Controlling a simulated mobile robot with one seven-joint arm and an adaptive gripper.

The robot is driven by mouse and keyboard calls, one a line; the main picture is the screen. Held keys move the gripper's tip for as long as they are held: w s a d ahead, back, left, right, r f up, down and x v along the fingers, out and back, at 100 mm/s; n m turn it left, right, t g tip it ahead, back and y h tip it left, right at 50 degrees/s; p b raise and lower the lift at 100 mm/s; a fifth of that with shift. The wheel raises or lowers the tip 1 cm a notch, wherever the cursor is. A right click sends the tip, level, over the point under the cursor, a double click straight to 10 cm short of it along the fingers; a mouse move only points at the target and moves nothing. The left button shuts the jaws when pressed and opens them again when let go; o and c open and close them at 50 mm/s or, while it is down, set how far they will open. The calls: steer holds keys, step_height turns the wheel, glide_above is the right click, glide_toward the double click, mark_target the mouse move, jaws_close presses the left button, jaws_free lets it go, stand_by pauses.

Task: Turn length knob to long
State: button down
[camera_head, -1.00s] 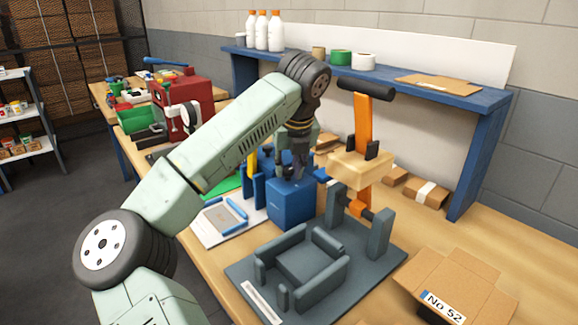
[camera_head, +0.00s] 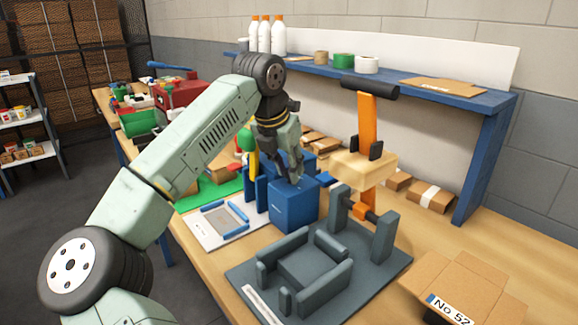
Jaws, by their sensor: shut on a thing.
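A blue box-shaped unit (camera_head: 294,206) stands on the bench behind the grey fixture. My gripper (camera_head: 294,177) points down at its top, with the fingers close together and touching down there. The gripper is shut on a small part at the top of this unit, which I take to be the length knob. The fingers hide the knob, so I cannot read its setting.
A grey fixture plate (camera_head: 318,275) with an orange lever (camera_head: 367,125) stands to the right. A white tray (camera_head: 220,222) with blue rails lies to the left. A cardboard box (camera_head: 458,285) is front right. A blue shelf (camera_head: 484,103) runs along the back.

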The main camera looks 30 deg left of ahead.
steer(key=m+p, duration=0.1)
steer(key=m+h+p, duration=0.1)
steer(key=m, duration=0.1)
steer(key=shift+a+r+m, duration=0.15)
steer(key=shift+m, duration=0.15)
steer(key=shift+w+a+m+g+h+p, duration=0.15)
steer(key=shift+m+h+p, duration=0.25)
steer(key=shift+m, duration=0.45)
steer(key=shift+s+d+m+g+h+p, duration=0.15)
steer(key=shift+m+h+p, duration=0.2)
steer(key=shift+m, duration=0.5)
steer(key=shift+w+a, duration=0.1)
steer(key=c, duration=1.3)
jaws_free()
steer(key=v, duration=0.7)
steer(key=shift+a+r, duration=0.15)
steer(key=shift+r, duration=0.15)
